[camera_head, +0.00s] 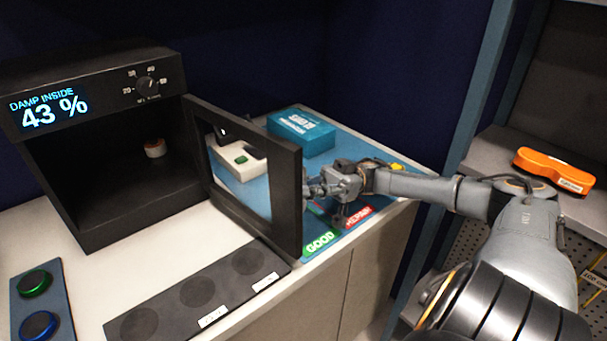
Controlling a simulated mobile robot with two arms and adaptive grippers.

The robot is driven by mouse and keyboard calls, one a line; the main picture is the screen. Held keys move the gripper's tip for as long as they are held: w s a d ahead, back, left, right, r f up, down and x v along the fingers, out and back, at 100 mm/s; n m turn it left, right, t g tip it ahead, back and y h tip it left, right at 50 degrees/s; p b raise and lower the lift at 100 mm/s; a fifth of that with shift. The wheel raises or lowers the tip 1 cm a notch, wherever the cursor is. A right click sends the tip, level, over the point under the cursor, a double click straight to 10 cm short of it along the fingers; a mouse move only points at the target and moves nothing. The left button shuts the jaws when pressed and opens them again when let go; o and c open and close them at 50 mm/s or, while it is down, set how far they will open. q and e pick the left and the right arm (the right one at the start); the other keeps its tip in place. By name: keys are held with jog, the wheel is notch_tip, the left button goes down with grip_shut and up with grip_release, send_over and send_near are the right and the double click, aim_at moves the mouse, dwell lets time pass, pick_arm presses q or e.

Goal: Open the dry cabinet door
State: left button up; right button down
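The black dry cabinet (100,222) stands at the left with its display reading "DAMP INSIDE 43 %". Its door (287,200), a black frame with a clear pane, stands swung open, hinged at the cabinet's right side and pointing toward the front. The dark interior is exposed, with a small white and brown item (155,148) inside. My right gripper (315,187) is just right of the door's free edge, on the outer side. Its fingertips are small and partly behind the frame, so I cannot tell contact or opening. My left gripper is out of view.
A black strip with round pads (195,292) lies in front of the cabinet. Green and blue buttons (37,305) are at lower left. A teal box (302,132), a white device (238,162) and GOOD and REPAIR labels lie behind the door. An orange case (553,171) sits on the right shelf.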

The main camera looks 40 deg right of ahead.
aim_at(283, 139)
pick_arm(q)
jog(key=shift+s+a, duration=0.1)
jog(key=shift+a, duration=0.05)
pick_arm(e)
jog(key=shift+f, duration=0.1)
jog(key=c, duration=1.4)
grip_release()
notch_tip(283, 139, up, 10)
jog(key=shift+r, duration=0.1)
